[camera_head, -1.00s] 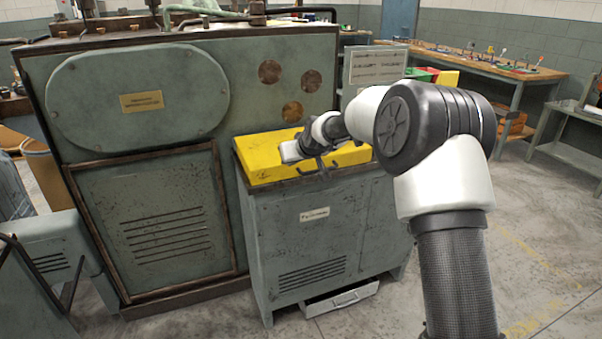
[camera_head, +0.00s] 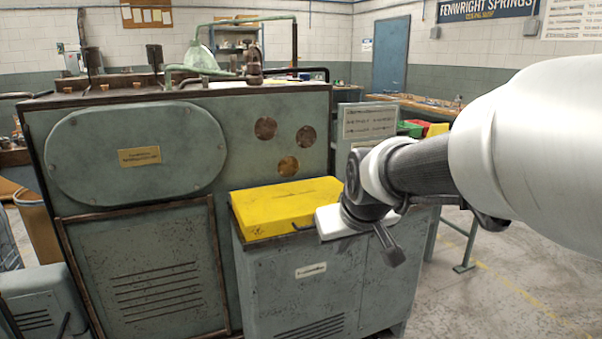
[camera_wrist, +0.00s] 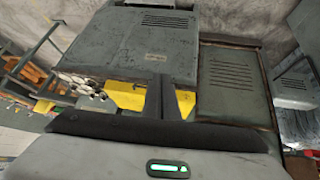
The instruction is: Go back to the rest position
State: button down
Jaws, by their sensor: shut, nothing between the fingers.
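My gripper (camera_head: 390,252) is in front of the cabinet's right side in the head view, with its dark fingers pointing down. It is apart from the yellow cabinet top (camera_head: 285,203). In the wrist view the fingers (camera_wrist: 160,97) stand close together in the middle, shut with nothing between them. My forearm comes in from the right edge and hides part of the room behind it.
The grey-green cabinet (camera_head: 300,285) stands against the large coiler machine (camera_head: 135,155). Its front (camera_wrist: 125,45) appears inverted in the wrist view. A grey sign board (camera_head: 370,123) and coloured bins (camera_head: 408,128) stand behind. Open floor (camera_head: 490,290) lies to the right.

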jog(key=s+d+m+g, duration=0.1)
jog(key=s+d+m, duration=0.15)
jog(key=s, duration=0.85)
jog(key=s+d+m+g, duration=0.1)
jog(key=s+d, duration=0.3)
jog(key=s, duration=0.7)
notch_tip(320, 180, up, 22)
jog(key=p, duration=2.2)
jog(key=shift+a+f+h, duration=0.2)
jog(key=shift+a+h, duration=0.05)
jog(key=shift+h, duration=0.15)
jog(key=shift+a+n, duration=0.15)
jog(key=shift+n, duration=0.1)
